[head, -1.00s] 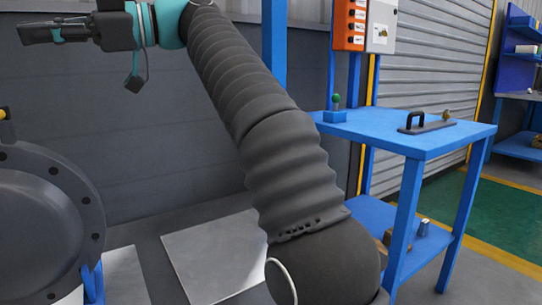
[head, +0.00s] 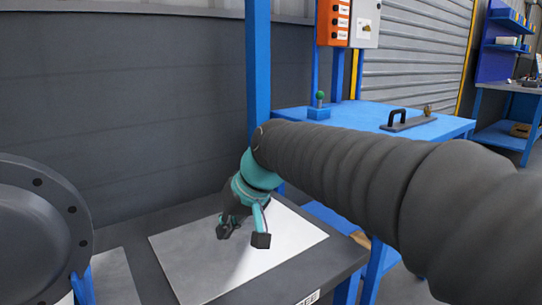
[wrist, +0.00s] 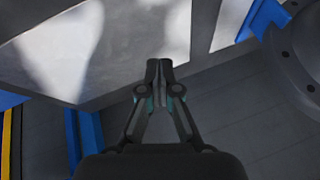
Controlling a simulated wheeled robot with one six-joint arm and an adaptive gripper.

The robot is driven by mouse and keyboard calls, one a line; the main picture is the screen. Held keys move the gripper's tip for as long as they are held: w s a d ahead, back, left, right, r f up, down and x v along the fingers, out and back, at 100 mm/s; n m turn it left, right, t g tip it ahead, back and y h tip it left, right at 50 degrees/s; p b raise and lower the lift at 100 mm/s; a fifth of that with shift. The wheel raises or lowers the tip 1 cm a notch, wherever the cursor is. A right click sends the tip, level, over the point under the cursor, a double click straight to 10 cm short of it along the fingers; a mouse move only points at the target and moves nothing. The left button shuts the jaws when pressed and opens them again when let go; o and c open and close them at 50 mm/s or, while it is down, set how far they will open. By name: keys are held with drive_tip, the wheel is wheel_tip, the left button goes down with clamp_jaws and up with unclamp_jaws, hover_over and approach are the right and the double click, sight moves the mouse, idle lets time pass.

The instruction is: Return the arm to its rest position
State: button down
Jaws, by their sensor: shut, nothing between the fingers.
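My gripper (head: 226,230) hangs low over the pale plate (head: 185,262) on the dark table, at the end of my arm, which reaches in from the right in the head view. In the wrist view my gripper (wrist: 159,68) has its fingertips together with nothing between them. The plate (wrist: 60,50) lies below it there. The flanged shell (head: 35,235) stands at the left in the head view, and its bolt-holed flange also shows at the right of the wrist view (wrist: 290,60).
A blue table (head: 290,120) at the back right carries a black-handled tool (head: 408,122) and a green-knobbed blue block (head: 319,108). A blue post (head: 258,70) rises behind my arm. An orange box (head: 332,22) hangs above the blue table. The air left of my gripper is free.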

drive_tip(key=s+d+f+m+t+h+p, duration=0.1)
drive_tip(key=s+d+f+m+h+p, duration=0.1)
drive_tip(key=s+d, duration=0.6)
drive_tip(key=s+d+f+m+t+h+p, duration=0.1)
drive_tip(key=s+d+f+m+h+p, duration=0.1)
drive_tip(key=s+d, duration=0.7)
drive_tip(key=d+h+p, duration=0.1)
drive_tip(key=d, duration=0.6)
drive_tip(key=shift+s+d+m+p, duration=0.2)
drive_tip(key=shift+d+m+p, duration=0.1)
drive_tip(key=shift+m+p, duration=0.1)
drive_tip(key=shift+f, duration=0.1)
